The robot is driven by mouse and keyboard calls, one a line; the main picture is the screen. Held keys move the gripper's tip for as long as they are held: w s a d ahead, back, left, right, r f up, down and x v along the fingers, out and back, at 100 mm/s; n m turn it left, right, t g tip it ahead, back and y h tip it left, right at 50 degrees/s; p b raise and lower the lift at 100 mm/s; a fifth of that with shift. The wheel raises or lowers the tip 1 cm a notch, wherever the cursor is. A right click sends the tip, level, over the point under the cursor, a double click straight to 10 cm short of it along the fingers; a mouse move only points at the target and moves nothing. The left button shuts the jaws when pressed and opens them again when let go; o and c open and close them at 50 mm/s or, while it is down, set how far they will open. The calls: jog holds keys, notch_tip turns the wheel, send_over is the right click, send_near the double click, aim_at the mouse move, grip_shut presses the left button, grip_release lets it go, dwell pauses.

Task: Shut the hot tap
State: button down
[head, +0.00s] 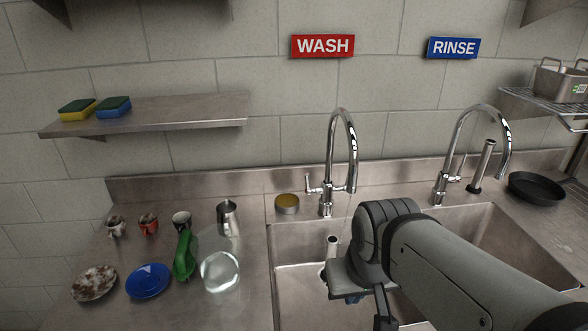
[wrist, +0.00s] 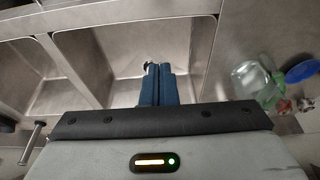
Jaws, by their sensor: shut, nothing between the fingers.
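A chrome gooseneck tap (head: 350,150) stands behind the left basin, under the red WASH sign, with a small side lever (head: 312,190) on its left. A faint thin line below its spout may be running water. A second chrome tap (head: 462,130) stands behind the right basin, under the blue RINSE sign, with a lever near its base. No hot marking is legible on either. My gripper (wrist: 157,70) has its blue fingers together and empty, over a basin. In the head view my wrist and forearm largely hide it, in front of and below the WASH tap.
Steel basins (head: 300,285) lie below the taps, with a standpipe (head: 332,246) in the left one. A glass bowl (head: 220,271), blue plate (head: 148,281), jug (head: 228,217) and cups crowd the left counter. A black pan (head: 536,188) lies right.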

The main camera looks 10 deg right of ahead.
jog(key=n+t+y+b, duration=0.4)
jog(key=n+t+b, duration=1.3)
jog(key=n+b, duration=0.3)
send_near(308, 180)
jog(key=shift+n, duration=0.4)
jog(key=p+x, duration=0.3)
jog(key=x, duration=0.4)
jog(key=shift+p, duration=0.3)
jog(key=shift+s, duration=0.1)
